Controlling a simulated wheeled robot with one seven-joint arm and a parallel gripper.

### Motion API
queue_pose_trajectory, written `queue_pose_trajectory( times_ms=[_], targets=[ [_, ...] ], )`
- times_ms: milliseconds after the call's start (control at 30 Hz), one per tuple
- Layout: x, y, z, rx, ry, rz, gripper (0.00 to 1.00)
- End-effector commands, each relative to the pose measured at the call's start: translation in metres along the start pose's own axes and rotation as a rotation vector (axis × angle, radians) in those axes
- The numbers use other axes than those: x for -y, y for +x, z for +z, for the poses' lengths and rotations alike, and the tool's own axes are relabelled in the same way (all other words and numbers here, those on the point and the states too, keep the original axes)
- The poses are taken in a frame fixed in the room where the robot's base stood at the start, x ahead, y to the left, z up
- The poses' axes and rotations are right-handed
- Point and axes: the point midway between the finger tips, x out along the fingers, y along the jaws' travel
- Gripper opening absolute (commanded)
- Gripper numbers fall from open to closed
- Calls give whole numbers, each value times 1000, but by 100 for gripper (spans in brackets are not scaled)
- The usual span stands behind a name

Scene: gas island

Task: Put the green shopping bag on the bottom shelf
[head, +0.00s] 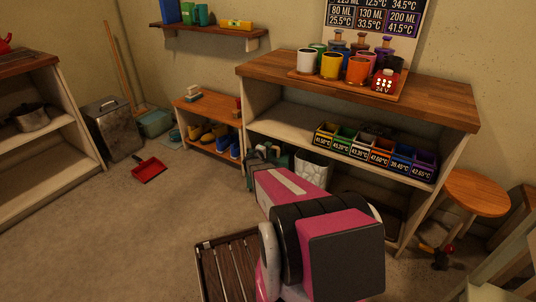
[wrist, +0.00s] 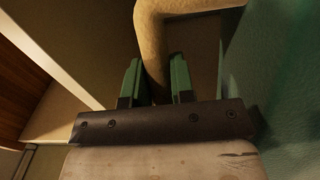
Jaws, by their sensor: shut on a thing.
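My gripper (wrist: 158,82) is shut on the tan handle (wrist: 155,35) of the green shopping bag (wrist: 285,85); the handle runs between its two green fingers. The bag's green side fills the right of the wrist view. In the head view, only a little green of the bag shows beyond my pink arm, by the front of the shelf unit (head: 356,95). Most of the bag is hidden there. The unit's bottom shelf, below the middle shelf (head: 290,120), is largely hidden by my arm. I cannot tell whether the bag touches it.
A white quilted container (head: 313,169) stands low in the unit, right beside my gripper. Several coloured labelled bins (head: 375,150) sit on the middle shelf. A round stool (head: 477,190) stands at right, and a low shoe rack (head: 208,125) at left. A red dustpan (head: 148,169) lies on open floor.

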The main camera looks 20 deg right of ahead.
Motion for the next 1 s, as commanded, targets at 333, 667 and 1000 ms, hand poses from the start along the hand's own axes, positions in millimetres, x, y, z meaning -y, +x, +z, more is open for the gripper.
queue_pose_trajectory(
  times_ms=[333, 667, 1000],
  targets=[
    [34, 1, -1, -1, -2, 1, 0],
    [39, 0, 0, -1, 0, 2, 0],
    [42, 0, 0, -1, 1, 0, 48]
  ],
)
